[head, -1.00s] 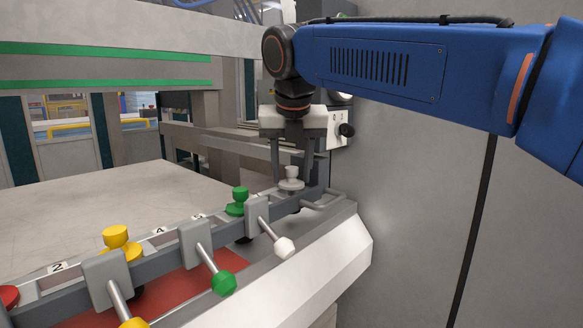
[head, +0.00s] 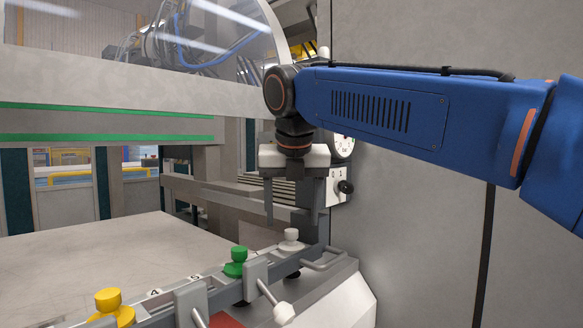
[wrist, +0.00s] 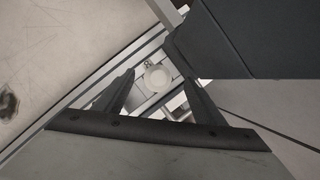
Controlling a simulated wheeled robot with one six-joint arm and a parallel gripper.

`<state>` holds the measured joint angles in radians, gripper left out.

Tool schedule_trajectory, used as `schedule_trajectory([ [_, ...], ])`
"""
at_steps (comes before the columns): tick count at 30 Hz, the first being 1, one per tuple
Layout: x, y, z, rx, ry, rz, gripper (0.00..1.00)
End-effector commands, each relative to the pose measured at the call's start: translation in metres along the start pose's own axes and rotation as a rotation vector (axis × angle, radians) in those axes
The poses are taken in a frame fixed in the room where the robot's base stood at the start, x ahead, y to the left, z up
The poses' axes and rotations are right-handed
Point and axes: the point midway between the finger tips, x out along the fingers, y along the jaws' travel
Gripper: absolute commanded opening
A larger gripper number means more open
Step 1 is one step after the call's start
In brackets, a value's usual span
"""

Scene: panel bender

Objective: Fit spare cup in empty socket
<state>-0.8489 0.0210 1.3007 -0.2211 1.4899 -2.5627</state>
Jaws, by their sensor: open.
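A white cup (head: 291,238) with a wide rim stands upright at the far end of the grey rail (head: 312,257), apparently seated there. It also shows in the wrist view (wrist: 157,78), between and below my fingers. My gripper (head: 288,221) is open and empty, pointing down, with its fingertips just above the white cup. A green cup (head: 236,260) and a yellow cup (head: 110,306) stand on the rail closer to the camera. Labels 4 and 5 show along the rail. I cannot make out an empty socket.
Grey brackets (head: 256,280) with knobbed levers line the rail's near side. A tall grey cabinet wall (head: 420,260) stands close on the right. The flat pale bed (head: 100,245) at left is clear.

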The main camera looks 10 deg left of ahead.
Motion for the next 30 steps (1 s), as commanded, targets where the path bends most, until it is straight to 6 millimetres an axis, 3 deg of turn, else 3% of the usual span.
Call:
schedule_trajectory([
  [15, -0.102, 0.004, -0.001, -0.003, 0.001, 0.006, 0.64],
  [22, -0.127, 0.004, -0.001, -0.003, 0.003, 0.005, 0.64],
  [30, -0.133, 0.004, -0.001, -0.004, 0.004, 0.004, 0.64],
])
